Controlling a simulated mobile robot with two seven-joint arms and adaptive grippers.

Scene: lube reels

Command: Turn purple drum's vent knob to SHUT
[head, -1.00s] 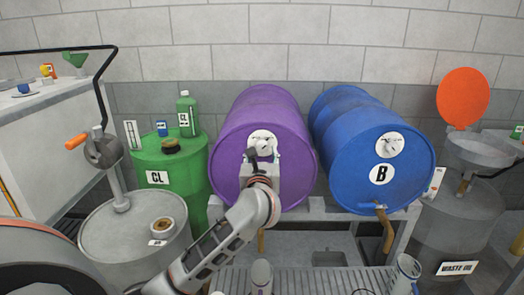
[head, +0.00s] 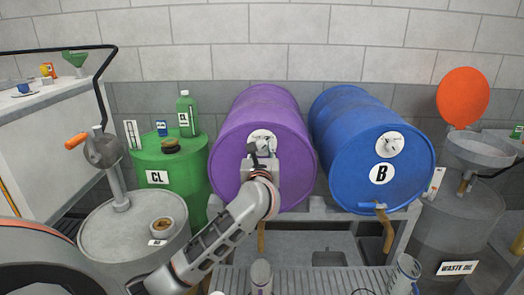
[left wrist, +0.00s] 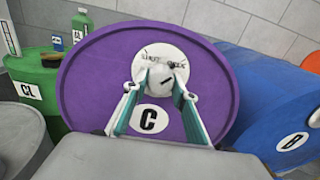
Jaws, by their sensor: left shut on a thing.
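The purple drum (head: 227,165) lies on its side on a rack in the head view. It fills the middle of the left wrist view (left wrist: 92,85), with a "C" label below a white vent plate (left wrist: 150,47). The pale vent knob (left wrist: 160,75) sits on that plate and has a dark mark pointing up to the right. My left gripper (left wrist: 158,88) is shut on the knob, with a finger on each side of it. In the head view my left gripper (head: 263,150) covers much of the plate. My right gripper is not in view.
A blue drum (head: 345,120) marked "B" lies close on the right. A green drum (head: 172,178) marked "CL" and a grey drum with a pump stand at left. A grated tray with containers lies below; waste oil stands at far right.

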